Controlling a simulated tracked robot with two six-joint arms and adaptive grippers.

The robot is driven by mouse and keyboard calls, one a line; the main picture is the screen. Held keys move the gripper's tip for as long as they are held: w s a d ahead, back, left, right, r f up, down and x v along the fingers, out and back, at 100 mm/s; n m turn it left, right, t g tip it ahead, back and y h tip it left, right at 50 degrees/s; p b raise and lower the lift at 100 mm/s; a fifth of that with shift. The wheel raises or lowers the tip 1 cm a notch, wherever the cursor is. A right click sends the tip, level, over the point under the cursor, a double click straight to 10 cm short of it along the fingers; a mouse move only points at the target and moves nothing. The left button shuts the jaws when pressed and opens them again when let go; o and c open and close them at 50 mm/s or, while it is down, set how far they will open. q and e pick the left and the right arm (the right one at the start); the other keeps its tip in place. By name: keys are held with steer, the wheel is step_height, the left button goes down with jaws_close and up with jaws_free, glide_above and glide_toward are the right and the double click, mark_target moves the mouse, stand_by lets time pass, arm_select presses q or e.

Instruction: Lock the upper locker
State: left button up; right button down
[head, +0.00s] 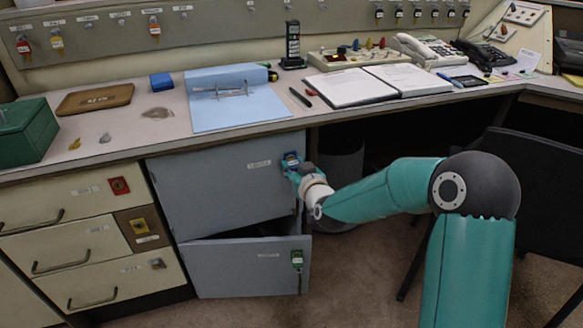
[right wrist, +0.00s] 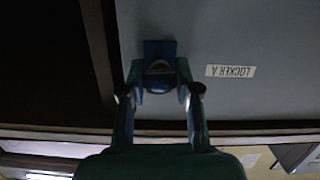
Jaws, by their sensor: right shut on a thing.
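The upper locker (head: 220,185) has a grey door with a small label, which reads LOCKER A upside down in the right wrist view (right wrist: 230,71). Its door looks closed or nearly so. A blue lock plate (right wrist: 160,49) sits at the door's upper right corner in the head view. My right gripper (head: 292,168) is at that lock. In the right wrist view its two fingers (right wrist: 158,97) are shut on a blue key (right wrist: 158,84) in front of the plate. The fingers partly hide the key, so its turn is hard to tell. My left gripper is not in view.
Drawers (head: 75,235) are to the left. The desk above holds a blue folder (head: 238,100) and an open binder (head: 365,85). A black chair (head: 515,190) stands at the right.

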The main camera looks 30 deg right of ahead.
steer(key=shift+n+h, duration=0.4)
steer(key=shift+n, duration=0.7)
steer(key=shift+n+p, duration=0.3)
steer(key=shift+n, duration=0.3)
steer(key=shift+d+n+h, duration=0.1)
steer(key=shift+n+h, duration=0.4)
steer(key=shift+n, duration=0.2)
steer(key=shift+r+n+h, duration=0.1)
steer(key=shift+n+h, duration=0.2)
steer(key=shift+n, duration=1.1)
